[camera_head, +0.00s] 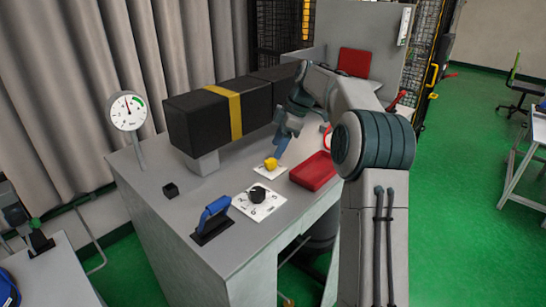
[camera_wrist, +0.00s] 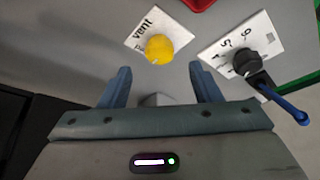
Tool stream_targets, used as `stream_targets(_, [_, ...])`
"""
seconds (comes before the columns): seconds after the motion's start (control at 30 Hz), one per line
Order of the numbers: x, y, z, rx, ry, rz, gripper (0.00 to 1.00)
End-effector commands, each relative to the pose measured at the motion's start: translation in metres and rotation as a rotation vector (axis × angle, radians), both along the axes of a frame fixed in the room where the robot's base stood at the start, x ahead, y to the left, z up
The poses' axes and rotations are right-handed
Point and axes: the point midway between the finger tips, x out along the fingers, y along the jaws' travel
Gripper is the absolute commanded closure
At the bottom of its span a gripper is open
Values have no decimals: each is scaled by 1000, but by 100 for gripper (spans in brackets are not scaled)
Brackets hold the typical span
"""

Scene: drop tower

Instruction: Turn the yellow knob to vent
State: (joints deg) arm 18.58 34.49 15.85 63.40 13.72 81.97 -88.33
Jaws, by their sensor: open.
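The yellow knob (camera_wrist: 159,48) sits on a white plate (camera_wrist: 142,32) marked "vent" at the top centre of the wrist view. In the head view the knob (camera_head: 271,164) is on the grey bench, just below my gripper (camera_head: 280,150). My gripper also shows in the wrist view (camera_wrist: 159,76), with two blue fingers apart and nothing between them. The knob lies ahead of the fingertips, roughly centred between them. Which way the knob points is not clear.
A black knob (camera_head: 258,193) on a numbered plate and a blue-handled lever (camera_head: 215,213) stand nearer on the bench. A red tray (camera_head: 314,171) lies right of the yellow knob. A black box with a yellow band (camera_head: 235,112) stands behind left, a dial gauge (camera_head: 127,110) far left.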

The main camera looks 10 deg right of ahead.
Motion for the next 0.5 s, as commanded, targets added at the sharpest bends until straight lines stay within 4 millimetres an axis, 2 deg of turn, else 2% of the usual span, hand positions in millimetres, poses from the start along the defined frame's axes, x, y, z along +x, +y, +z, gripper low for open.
stream_targets(0.2, [2,14,-32,-1,2,1,43])
stream_targets(0.5, [3,19,-46,-1,0,-1,43])
